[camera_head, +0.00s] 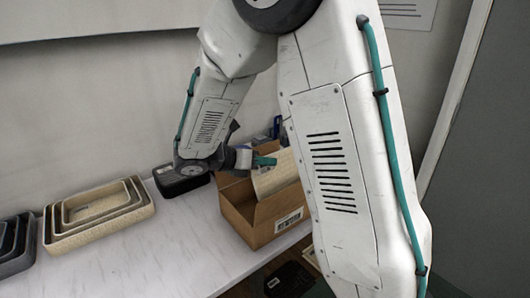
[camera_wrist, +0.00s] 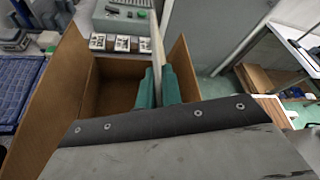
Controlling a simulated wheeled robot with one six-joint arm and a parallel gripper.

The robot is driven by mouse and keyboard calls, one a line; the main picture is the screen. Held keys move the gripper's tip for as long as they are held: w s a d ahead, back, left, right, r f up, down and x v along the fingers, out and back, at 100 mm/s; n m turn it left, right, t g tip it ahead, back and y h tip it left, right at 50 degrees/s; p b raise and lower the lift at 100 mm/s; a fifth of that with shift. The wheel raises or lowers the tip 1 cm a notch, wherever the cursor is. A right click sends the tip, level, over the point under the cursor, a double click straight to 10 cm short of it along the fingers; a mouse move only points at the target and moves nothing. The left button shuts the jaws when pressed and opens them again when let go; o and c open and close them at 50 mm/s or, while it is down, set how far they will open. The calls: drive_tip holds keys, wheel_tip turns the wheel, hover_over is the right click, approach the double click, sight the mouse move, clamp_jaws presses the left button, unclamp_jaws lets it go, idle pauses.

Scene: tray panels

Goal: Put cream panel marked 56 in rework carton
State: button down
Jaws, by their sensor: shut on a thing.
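The cream panel (camera_head: 277,174) is in my gripper (camera_head: 262,160), upper part at the mouth of the cardboard carton (camera_head: 243,207). In the wrist view, the teal fingers of my gripper (camera_wrist: 158,88) are shut on the panel (camera_wrist: 157,48), which shows nearly edge-on. The panel stands over the right part of the open carton (camera_wrist: 47,105). The carton's floor to the left of the fingers looks bare. How far the panel reaches into the carton, and whether it touches a wall, I cannot tell. No number is readable on the panel.
Cream nested trays (camera_head: 98,212) and dark trays (camera_head: 15,245) stand on the pale table (camera_head: 150,255) at the left. A black tray (camera_head: 180,178) stands just left of the carton. A blue crate (camera_wrist: 22,88) shows at the wrist view's left. The table's front middle is clear.

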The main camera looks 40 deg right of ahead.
drive_tip(key=shift+f, duration=5.55)
drive_tip(key=shift+f, duration=0.7)
drive_tip(key=c, duration=1.5)
unclamp_jaws()
drive_tip(key=v, duration=0.8)
drive_tip(key=shift+d, duration=0.1)
